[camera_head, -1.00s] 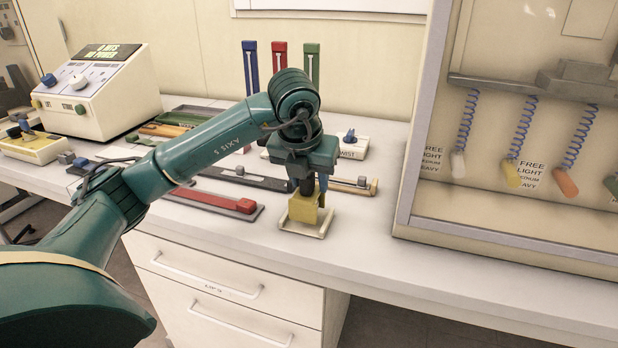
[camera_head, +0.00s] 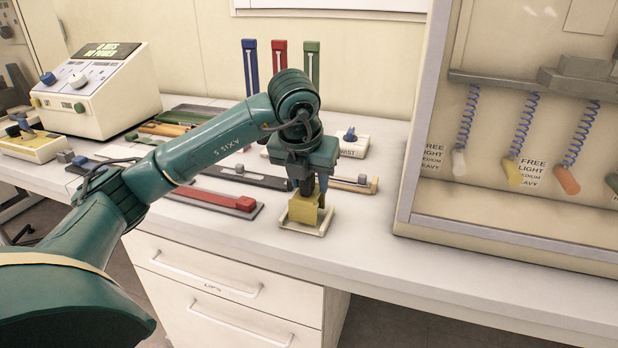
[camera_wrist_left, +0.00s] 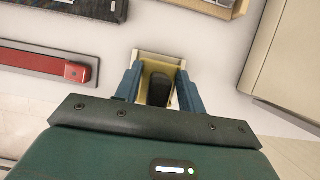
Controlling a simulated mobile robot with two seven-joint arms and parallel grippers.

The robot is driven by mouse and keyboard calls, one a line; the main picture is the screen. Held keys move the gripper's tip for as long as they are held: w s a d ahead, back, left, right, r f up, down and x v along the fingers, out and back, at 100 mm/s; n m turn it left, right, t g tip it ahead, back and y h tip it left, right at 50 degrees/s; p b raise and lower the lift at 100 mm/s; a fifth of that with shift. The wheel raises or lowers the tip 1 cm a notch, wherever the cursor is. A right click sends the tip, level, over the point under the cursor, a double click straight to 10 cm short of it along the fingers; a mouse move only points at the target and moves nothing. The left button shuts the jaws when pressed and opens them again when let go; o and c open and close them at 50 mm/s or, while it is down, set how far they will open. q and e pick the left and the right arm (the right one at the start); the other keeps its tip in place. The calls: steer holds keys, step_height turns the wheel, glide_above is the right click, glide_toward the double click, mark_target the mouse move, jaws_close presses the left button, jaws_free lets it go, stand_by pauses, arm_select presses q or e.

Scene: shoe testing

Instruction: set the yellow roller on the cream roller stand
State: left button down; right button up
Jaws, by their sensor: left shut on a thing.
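The yellow roller (camera_head: 302,209) is a yellow block with a dark upper part (camera_wrist_left: 160,90). It is upright within the outline of the cream roller stand (camera_head: 307,230), a low open frame near the front edge of the bench. My left gripper (camera_head: 308,192) points down over the stand. It is shut on the yellow roller, with a blue finger on each side in the left wrist view (camera_wrist_left: 158,88). The stand's far bar (camera_wrist_left: 158,56) shows beyond the fingers. I cannot tell whether the roller's underside touches the stand. My right gripper is out of view.
A large framed display case (camera_head: 510,235) stands to the right. The bench right of the stand is clear. A control box (camera_head: 105,95) stands back left.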

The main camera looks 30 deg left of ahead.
arm_select(q)
steer(key=shift+f, duration=0.25)
steer(key=c, duration=1.2)
jaws_free()
steer(key=shift+c, duration=0.2)
steer(key=o, duration=0.5)
steer(key=shift+f, duration=0.1)
